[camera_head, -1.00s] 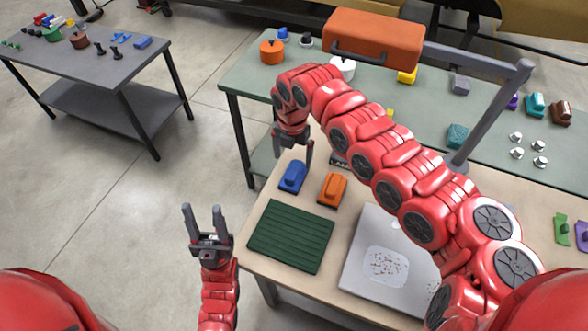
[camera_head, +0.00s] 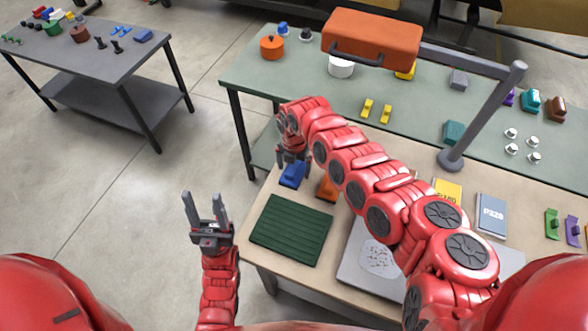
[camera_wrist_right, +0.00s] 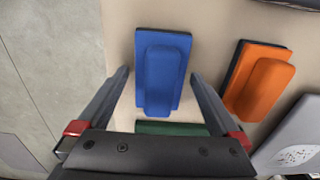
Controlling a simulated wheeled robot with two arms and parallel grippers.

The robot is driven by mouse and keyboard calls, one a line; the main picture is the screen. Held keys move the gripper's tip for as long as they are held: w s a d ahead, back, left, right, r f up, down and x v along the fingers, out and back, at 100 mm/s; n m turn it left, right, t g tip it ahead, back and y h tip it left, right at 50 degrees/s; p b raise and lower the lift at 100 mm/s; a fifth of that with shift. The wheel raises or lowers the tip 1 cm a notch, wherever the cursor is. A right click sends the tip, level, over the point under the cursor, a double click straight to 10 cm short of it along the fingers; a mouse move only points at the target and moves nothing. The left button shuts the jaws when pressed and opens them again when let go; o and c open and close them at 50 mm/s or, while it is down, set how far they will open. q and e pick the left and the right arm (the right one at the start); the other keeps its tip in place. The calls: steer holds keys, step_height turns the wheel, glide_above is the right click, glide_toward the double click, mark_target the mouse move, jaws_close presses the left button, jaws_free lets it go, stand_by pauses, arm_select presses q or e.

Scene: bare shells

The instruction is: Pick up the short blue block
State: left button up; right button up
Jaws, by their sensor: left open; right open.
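The short blue block (camera_head: 292,174) lies on the beige table, behind the dark green ribbed mat. In the right wrist view the blue block (camera_wrist_right: 161,75) is a blue piece with a raised rounded bar and a dark edge. My right gripper (camera_head: 292,160) is open, pointing down over the block. In the right wrist view its fingers (camera_wrist_right: 158,78) stand on either side of the block's near part, with gaps showing. Whether the fingertips are at block height I cannot tell. My left gripper (camera_head: 205,208) is open and empty, pointing up, left of the table.
An orange block (camera_head: 326,188) lies just right of the blue one, also in the right wrist view (camera_wrist_right: 259,82). The green mat (camera_head: 290,230) and a grey plate (camera_head: 362,262) are in front.

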steer(key=c, duration=1.3)
steer(key=shift+r, duration=0.15)
step_height(320, 180, up, 9)
steer(key=b, duration=0.3)
steer(key=shift+r, duration=0.35)
